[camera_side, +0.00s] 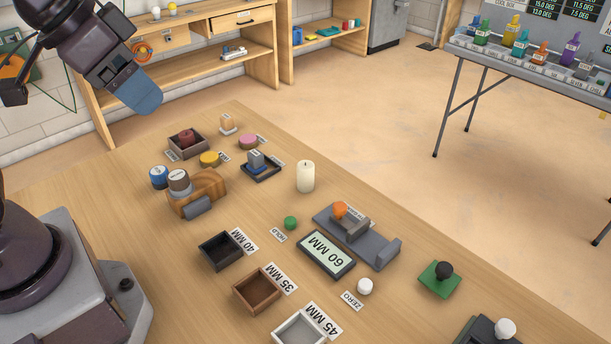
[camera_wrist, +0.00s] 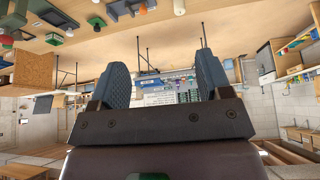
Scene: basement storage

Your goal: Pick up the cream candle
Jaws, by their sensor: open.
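The cream candle (camera_side: 306,177) stands upright on the wooden table in the side view, a pale cylinder with a short dark wick. Nothing touches it. My gripper (camera_side: 140,92) is up at the left of that view, well above the table and far to the left of the candle. In the wrist view my gripper (camera_wrist: 163,72) shows two blue-grey fingers wide apart with nothing between them. That view looks out across the room, with the table along its top edge.
A wooden block holding capped cylinders (camera_side: 197,192) stands to the left. Small open boxes (camera_side: 258,289) lie nearer the front.

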